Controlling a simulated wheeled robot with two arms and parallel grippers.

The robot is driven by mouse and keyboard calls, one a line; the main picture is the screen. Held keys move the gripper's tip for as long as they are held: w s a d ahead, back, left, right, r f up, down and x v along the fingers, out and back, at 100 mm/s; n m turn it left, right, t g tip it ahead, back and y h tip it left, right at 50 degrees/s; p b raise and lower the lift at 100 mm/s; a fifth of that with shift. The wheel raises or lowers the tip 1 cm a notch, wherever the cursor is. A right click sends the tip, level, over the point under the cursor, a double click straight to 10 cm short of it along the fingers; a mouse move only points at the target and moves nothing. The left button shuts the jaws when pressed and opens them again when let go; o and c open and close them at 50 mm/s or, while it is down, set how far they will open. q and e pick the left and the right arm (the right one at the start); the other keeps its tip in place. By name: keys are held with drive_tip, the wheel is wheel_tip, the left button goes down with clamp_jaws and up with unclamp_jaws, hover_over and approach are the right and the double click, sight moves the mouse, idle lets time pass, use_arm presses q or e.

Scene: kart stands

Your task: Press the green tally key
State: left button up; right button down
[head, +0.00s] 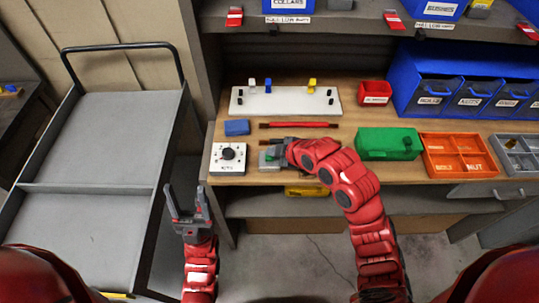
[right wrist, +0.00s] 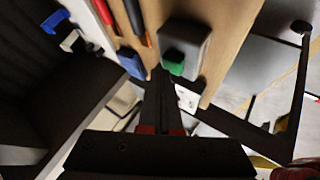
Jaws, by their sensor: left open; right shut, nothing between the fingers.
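The green tally key (right wrist: 174,68) shows in the right wrist view, on the end of a small grey box (right wrist: 187,40). In the head view the grey box (head: 266,164) lies near the front edge of the bench, partly hidden by my right gripper (head: 272,150). My right gripper is shut and empty, over or beside the box. In the right wrist view its dark fingers (right wrist: 158,78) end close to the green key; I cannot tell whether they touch. My left gripper (head: 188,207) is open and empty, off the bench, in front of the trolley.
A white dial box (head: 229,157) and a blue block (head: 237,127) lie left of the grey box. A red bar (head: 300,125) lies behind it. A green case (head: 388,144) and orange tray (head: 458,155) stand to the right. A grey trolley (head: 112,130) is at left.

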sight(273, 158)
drive_tip(key=shift+f+b, duration=0.5)
drive_tip(key=shift+b, duration=0.05)
idle(0.6)
drive_tip(key=shift+r, duration=0.95)
drive_tip(key=shift+p, duration=0.3)
drive_tip(key=shift+r+p, duration=0.7)
drive_tip(key=shift+r, duration=1.8)
